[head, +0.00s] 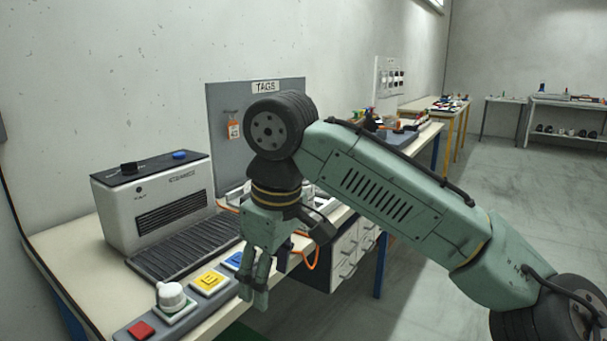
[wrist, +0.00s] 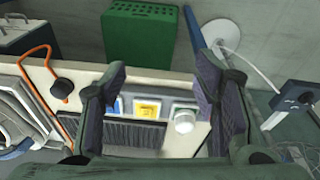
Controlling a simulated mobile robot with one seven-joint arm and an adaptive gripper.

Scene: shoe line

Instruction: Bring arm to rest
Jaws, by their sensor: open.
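My arm (head: 385,195) reaches in from the right of the head view and bends down at a dark joint. My gripper (head: 253,295) points downward above the front edge of the workbench, next to the button panel. In the wrist view my gripper (wrist: 163,78) has its two fingers well apart, with nothing between them. The button panel shows beyond the fingers, with the white knob (wrist: 184,121) near the right finger. I cannot tell the exact height of the fingertips above the panel.
The workbench (head: 70,240) carries a white machine (head: 155,205) with a dark ribbed belt (head: 185,250). The panel holds a red button (head: 141,330), yellow button (head: 210,283) and blue button (head: 233,261). A tag board (head: 225,120) stands behind. A green crate (wrist: 152,35) is on the floor. Open floor lies right.

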